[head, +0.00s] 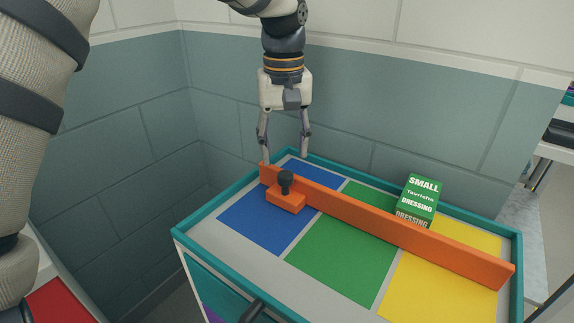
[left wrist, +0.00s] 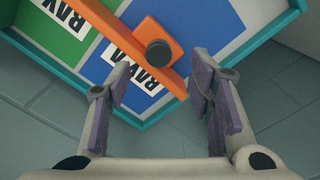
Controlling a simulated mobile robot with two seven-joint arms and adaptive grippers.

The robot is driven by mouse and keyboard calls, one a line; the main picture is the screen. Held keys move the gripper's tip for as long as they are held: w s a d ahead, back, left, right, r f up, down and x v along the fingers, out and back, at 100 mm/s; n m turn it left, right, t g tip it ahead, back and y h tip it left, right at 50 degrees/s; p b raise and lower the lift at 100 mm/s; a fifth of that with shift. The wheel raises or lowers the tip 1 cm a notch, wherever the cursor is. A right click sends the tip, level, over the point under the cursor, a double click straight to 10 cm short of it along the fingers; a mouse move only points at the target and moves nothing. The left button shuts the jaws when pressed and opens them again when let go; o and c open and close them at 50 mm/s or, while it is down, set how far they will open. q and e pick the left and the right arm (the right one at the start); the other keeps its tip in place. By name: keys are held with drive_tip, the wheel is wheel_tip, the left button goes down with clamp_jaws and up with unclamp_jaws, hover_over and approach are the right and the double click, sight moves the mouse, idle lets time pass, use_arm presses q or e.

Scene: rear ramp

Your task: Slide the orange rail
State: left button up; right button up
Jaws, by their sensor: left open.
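The orange rail (head: 390,228) lies across the top of a teal-edged cart (head: 205,215) from the far left to the right end. Its block with a dark round knob (head: 286,182) sits near the rail's left end, over the blue panel. My left gripper (head: 285,158) is open, pointing down above and behind the rail's left end. In the left wrist view the rail (left wrist: 108,32) runs diagonally, and the knob (left wrist: 158,53) shows beyond and between the open fingers. Nothing is held. My right gripper is not in view.
A green dressing box (head: 421,195) stands behind the rail, on the right half. Blue, green and yellow panels cover the cart top, clear in front of the rail. Partly hidden labels (left wrist: 70,18) reading "BAY" show in the left wrist view. Tiled walls (head: 365,120) stand behind.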

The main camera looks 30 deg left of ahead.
sight(285, 174)
use_arm(q)
wheel_tip(285, 174, down, 6)
drive_tip(key=shift+w+r, duration=0.15)
drive_tip(key=shift+r, duration=0.05)
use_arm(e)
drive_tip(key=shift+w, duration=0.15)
